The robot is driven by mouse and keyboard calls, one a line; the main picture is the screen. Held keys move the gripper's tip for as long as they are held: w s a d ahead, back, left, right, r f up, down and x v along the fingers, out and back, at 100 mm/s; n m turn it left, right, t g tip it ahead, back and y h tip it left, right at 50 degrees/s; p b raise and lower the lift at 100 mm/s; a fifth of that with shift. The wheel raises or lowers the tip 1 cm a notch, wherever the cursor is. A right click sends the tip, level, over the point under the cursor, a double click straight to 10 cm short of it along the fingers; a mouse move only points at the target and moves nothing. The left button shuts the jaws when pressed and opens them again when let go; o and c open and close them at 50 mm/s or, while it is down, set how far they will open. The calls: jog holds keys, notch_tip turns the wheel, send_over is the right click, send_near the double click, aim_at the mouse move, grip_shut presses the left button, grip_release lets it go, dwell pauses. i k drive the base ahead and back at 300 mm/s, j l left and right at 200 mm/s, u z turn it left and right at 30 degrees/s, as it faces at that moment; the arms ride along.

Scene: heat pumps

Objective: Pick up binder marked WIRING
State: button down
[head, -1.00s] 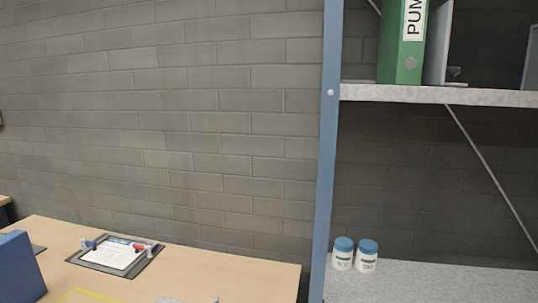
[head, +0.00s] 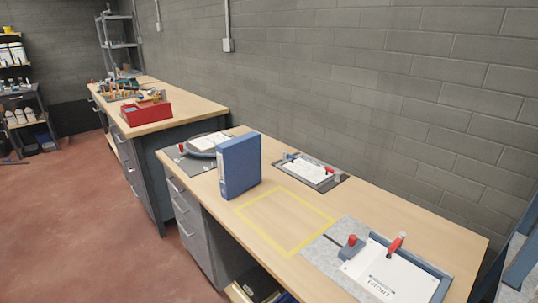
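A blue binder (head: 240,163) stands upright on the near wooden workbench (head: 420,222), to the left of a yellow outlined rectangle. A pale label shows on its narrow spine, but the writing is too small to read, so I cannot tell whether it says WIRING. Dark and blue items (head: 262,288) show partly in the space under the bench at the bottom edge; I cannot tell what they are. My gripper is not in view.
The yellow outline (head: 267,254) encloses bare bench. A red box (head: 146,110) sits on the farther bench. Reddish floor (head: 80,225) is clear at left.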

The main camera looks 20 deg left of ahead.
aim_at(240, 160)
jog(key=u, duration=0.95)
jog(key=i+j+z, duration=0.1)
jog(key=i+j, duration=0.2)
jog(key=i+j+z, duration=0.1)
jog(key=i+j, duration=0.2)
jog(key=i+j+z, duration=0.25)
jog(key=i+j, duration=0.3)
jog(key=j, duration=0.15)
jog(key=i+j+z, duration=0.1)
jog(key=i+j, duration=0.15)
jog(key=j, duration=0.15)
jog(key=i+j+z, duration=0.1)
jog(key=j, duration=0.3)
jog(key=i+j+z, duration=0.1)
jog(key=i+j, duration=0.25)
jog(key=i+j+z, duration=0.15)
jog(key=j, duration=0.35)
